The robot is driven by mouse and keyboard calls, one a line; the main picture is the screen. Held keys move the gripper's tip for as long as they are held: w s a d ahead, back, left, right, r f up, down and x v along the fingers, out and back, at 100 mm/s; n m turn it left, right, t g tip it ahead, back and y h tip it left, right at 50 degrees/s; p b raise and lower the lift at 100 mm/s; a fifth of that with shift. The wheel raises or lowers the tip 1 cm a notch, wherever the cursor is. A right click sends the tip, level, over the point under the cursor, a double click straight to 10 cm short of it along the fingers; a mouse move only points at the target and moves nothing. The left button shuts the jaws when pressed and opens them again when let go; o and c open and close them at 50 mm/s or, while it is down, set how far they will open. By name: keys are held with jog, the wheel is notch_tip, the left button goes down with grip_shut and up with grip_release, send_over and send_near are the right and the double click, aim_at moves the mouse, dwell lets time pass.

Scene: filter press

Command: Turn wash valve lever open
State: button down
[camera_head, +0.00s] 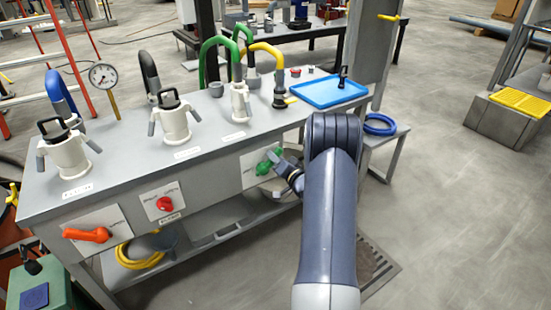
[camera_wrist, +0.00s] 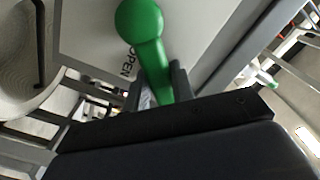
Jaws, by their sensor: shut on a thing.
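A green valve lever (camera_head: 266,162) is on a pale plate on the front panel of the grey bench. In the wrist view, the green lever (camera_wrist: 150,45) has a round hub at the top and its handle runs down between my fingers. My gripper (camera_wrist: 160,90) is shut on the handle, with one dark finger on each side. The word OPEN is printed on the plate, left of the handle. In the head view, my gripper (camera_head: 288,175) is at the lever's lower right and hides part of it.
An orange lever (camera_head: 88,235) and a red knob (camera_head: 165,203) sit further left on the panel. White fittings (camera_head: 173,122) with hoses stand on the bench top. A blue tray (camera_head: 328,92) lies at its right end. A stand with a blue coil (camera_head: 380,124) is close right of my arm.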

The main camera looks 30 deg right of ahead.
jog(key=c, duration=1.2)
grip_release()
jog(key=s+p, duration=0.1)
jog(key=s, duration=0.9)
jog(key=shift+s+d+p, duration=0.25)
jog(key=shift+s+p, duration=0.15)
jog(key=shift+w, duration=0.1)
jog(key=w+b, duration=0.1)
jog(key=w, duration=0.4)
jog(key=w+b, duration=0.1)
jog(key=w, duration=0.4)
jog(key=shift+w+a, duration=0.2)
jog(key=shift+w, duration=0.15)
jog(key=shift+s, duration=0.15)
